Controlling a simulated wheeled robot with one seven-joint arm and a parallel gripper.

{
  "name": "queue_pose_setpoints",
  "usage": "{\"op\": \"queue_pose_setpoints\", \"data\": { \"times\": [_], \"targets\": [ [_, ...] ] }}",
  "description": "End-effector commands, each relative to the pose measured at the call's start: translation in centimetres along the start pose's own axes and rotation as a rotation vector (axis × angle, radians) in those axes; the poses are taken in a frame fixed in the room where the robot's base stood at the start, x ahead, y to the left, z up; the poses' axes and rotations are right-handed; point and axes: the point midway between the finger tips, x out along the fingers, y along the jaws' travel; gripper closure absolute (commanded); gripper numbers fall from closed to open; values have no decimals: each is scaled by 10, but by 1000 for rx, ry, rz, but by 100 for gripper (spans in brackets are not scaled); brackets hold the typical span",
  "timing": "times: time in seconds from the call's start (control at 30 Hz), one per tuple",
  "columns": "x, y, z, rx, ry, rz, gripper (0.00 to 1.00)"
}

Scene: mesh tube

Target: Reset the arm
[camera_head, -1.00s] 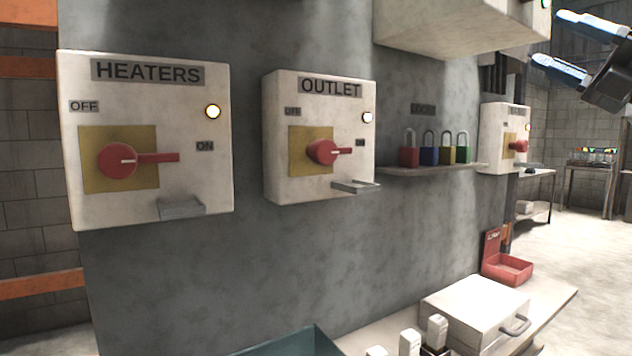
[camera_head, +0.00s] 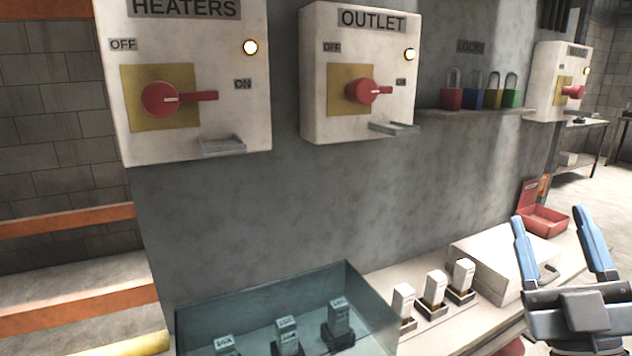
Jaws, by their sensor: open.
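My gripper (camera_head: 548,222) is at the lower right of the head view. Its two blue fingers point up and stand wide apart, with nothing between them. It is in front of the white case (camera_head: 500,255) on the bench and hides part of it. The rest of my arm is out of the frame.
The HEATERS box (camera_head: 190,90) and OUTLET box (camera_head: 358,75) have red handles toward ON and lit lamps. Several padlocks (camera_head: 482,95) stand on a shelf (camera_head: 440,112). A clear bin (camera_head: 350,290), small white-topped items (camera_head: 435,285) and a red tray (camera_head: 543,220) are below.

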Motion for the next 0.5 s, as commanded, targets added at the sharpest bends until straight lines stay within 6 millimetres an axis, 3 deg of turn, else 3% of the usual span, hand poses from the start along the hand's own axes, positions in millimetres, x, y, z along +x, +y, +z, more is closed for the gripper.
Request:
{"op": "queue_pose_setpoints", "data": {
  "times": [0.03,0.2,0.5],
  "targets": [
    [-21,-11,-3,49,-49,-2,40],
    [-83,-35,-11,182,-204,-10,40],
    [-195,-58,-42,366,-491,-71,40]
  ]
}}
